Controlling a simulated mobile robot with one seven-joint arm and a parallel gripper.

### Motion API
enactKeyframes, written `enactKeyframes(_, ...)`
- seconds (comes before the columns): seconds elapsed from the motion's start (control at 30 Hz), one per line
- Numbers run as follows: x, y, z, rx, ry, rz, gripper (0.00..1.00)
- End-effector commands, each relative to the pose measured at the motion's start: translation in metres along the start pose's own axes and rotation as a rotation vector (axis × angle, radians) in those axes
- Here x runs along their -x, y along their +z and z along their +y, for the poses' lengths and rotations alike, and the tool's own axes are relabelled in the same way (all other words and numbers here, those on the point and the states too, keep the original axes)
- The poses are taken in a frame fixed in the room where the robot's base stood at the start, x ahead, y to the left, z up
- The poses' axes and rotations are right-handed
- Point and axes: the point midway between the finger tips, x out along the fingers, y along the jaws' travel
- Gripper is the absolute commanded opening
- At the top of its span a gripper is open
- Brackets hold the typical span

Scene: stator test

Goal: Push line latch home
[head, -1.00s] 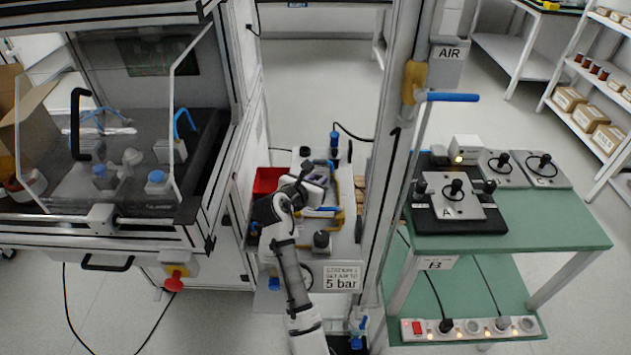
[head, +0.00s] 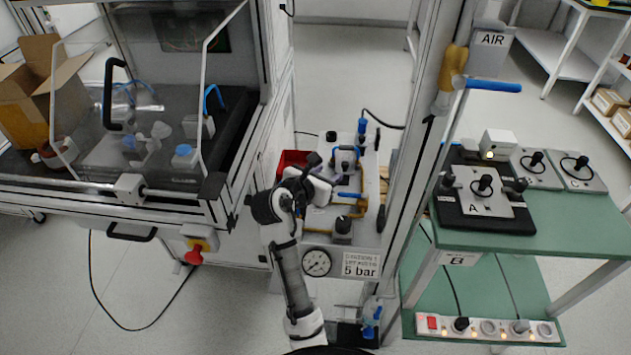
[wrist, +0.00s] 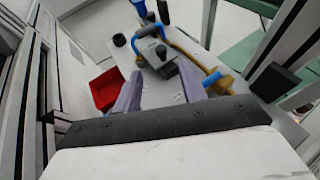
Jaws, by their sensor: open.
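My gripper (head: 338,178) reaches over a narrow light-grey panel between the machine and the white post. In the wrist view, its two purple-grey fingers (wrist: 160,72) are spread, with nothing held between them. A dark grey block (wrist: 160,58) with a blue hoop handle (wrist: 149,34) lies ahead of them on the panel; I cannot tell if a finger touches it. A brass fitting with a blue lever (wrist: 212,78) is just right of the right finger. It also shows in the head view (head: 352,195). No part is marked as the line latch, so I cannot tell which it is.
A red bin (head: 291,161) sits left of the panel. A pressure gauge (head: 317,263) and a 5 bar sign (head: 360,265) are on its front. The white post (head: 425,150) with a blue-handled AIR valve (head: 494,86) stands close on the right, before the green table (head: 570,235).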

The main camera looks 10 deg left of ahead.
Motion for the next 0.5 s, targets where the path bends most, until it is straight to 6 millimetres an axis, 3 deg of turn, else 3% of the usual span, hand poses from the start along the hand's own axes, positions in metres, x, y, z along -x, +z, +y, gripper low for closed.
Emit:
enactKeyframes(0.2,0.04,0.0,0.001,0.0,0.003,-0.001,0.42)
enactKeyframes(0.5,0.055,0.0,0.0,0.0,0.0,0.001,0.42)
